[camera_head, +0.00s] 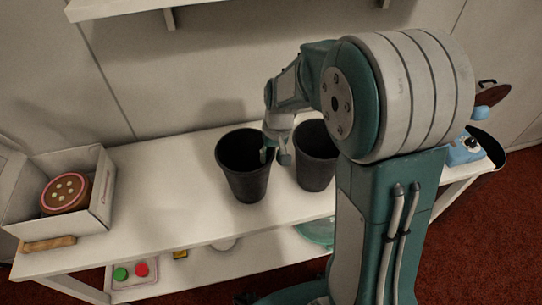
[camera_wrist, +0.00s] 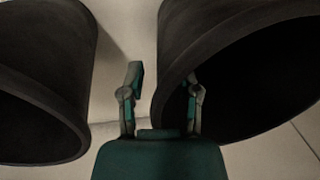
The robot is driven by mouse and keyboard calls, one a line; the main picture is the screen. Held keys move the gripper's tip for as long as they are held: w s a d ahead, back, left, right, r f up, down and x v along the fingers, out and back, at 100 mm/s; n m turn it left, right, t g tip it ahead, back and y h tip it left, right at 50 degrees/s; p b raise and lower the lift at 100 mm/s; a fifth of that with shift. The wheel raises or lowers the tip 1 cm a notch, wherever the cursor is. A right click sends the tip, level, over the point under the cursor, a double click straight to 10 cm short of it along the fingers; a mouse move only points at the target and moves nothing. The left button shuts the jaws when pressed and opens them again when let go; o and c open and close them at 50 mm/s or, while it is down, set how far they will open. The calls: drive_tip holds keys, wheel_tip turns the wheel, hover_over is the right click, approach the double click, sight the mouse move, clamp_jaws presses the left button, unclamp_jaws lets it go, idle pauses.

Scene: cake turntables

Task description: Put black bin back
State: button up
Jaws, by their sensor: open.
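Two black bins stand upright side by side on the white table: the left bin (camera_head: 247,183) and the right bin (camera_head: 314,173). My gripper (camera_head: 275,156) is pointed down between them, with its fingers spread. One finger appears just inside the left bin's near-right rim and the other outside it, in the gap. In the wrist view my gripper (camera_wrist: 164,80) straddles the rim of one bin (camera_wrist: 225,60), with one finger against its dark opening. The other bin (camera_wrist: 45,65) is at the left there, apart from the fingers. Whether either finger touches the rim cannot be told.
A white box (camera_head: 100,195) with a round cake (camera_head: 66,193) stands at the table's left, beside a wooden rolling pin (camera_head: 48,244). A lower shelf holds small items and a teal bowl (camera_head: 317,233). A blue object (camera_head: 463,153) is at the right end.

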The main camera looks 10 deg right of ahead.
wheel_tip(320, 180, up, 11)
drive_tip(key=d, duration=0.2)
drive_tip(key=s+r+t, duration=0.2)
drive_tip(key=s+r, duration=0.1)
drive_tip(key=s, duration=0.6)
drive_tip(key=s+r+t+h, duration=0.1)
drive_tip(key=s+r+t, duration=0.1)
drive_tip(key=s, duration=0.8)
drive_tip(key=shift+s+d+r+t, duration=0.2)
drive_tip(key=shift+d+r+t, duration=0.2)
drive_tip(key=shift+t, duration=0.4)
